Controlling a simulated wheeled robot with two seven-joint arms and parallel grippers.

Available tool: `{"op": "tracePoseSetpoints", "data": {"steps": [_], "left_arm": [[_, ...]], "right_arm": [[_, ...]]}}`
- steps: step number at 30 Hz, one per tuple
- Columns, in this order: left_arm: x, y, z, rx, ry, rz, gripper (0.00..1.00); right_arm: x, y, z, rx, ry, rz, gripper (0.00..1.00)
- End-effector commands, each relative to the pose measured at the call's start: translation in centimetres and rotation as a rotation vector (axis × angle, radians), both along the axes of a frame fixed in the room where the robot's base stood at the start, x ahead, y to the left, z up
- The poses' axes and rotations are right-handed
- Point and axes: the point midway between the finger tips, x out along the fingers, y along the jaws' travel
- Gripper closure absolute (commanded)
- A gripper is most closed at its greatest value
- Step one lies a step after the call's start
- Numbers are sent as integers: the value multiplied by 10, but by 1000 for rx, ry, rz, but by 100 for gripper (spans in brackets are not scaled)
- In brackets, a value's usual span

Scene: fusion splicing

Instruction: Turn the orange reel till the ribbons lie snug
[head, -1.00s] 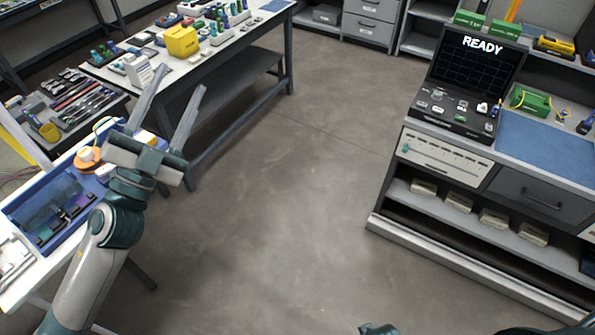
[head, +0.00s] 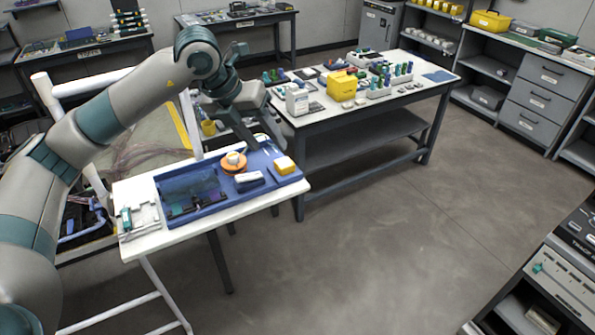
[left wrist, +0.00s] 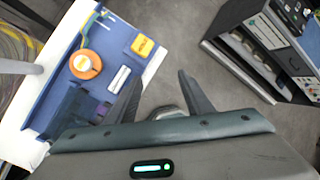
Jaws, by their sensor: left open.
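The orange reel (head: 234,168) with a pale hub sits in the blue tray (head: 283,184) on the white table. It also shows in the left wrist view (left wrist: 78,73), left of my fingers. My left gripper (head: 225,150) is open with its fingers pointing down around the reel's part of the table. In the left wrist view the open fingers (left wrist: 168,90) hold nothing between them, and the reel is apart from them. I cannot make out the ribbons clearly; dark and purple pieces (head: 205,200) lie in the tray's left part. My right gripper is out of view.
A yellow block (head: 285,165) and a white-topped piece (head: 249,177) lie near the reel. A white fixture (head: 138,217) stands at the table's left end. A workbench (head: 420,84) with bins stands behind right. The floor in front is clear.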

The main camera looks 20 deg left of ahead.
Motion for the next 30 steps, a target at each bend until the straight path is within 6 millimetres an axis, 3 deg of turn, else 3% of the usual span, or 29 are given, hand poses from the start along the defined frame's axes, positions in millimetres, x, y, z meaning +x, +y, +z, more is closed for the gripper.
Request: {"op": "tracePoseSetpoints", "data": {"steps": [1,3,6,9,23,30], "left_arm": [[4,30,11,76,-4,68,54],[5,65,22,164,-1,152,54],[3,98,35,244,4,238,54],[1,115,42,283,8,285,54],[1,119,42,293,10,294,54],[7,120,27,292,13,293,54]], "right_arm": [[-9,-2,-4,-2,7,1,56],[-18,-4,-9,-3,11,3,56],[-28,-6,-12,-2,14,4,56],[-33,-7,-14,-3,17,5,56],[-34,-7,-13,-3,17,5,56],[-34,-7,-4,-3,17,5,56]]}}
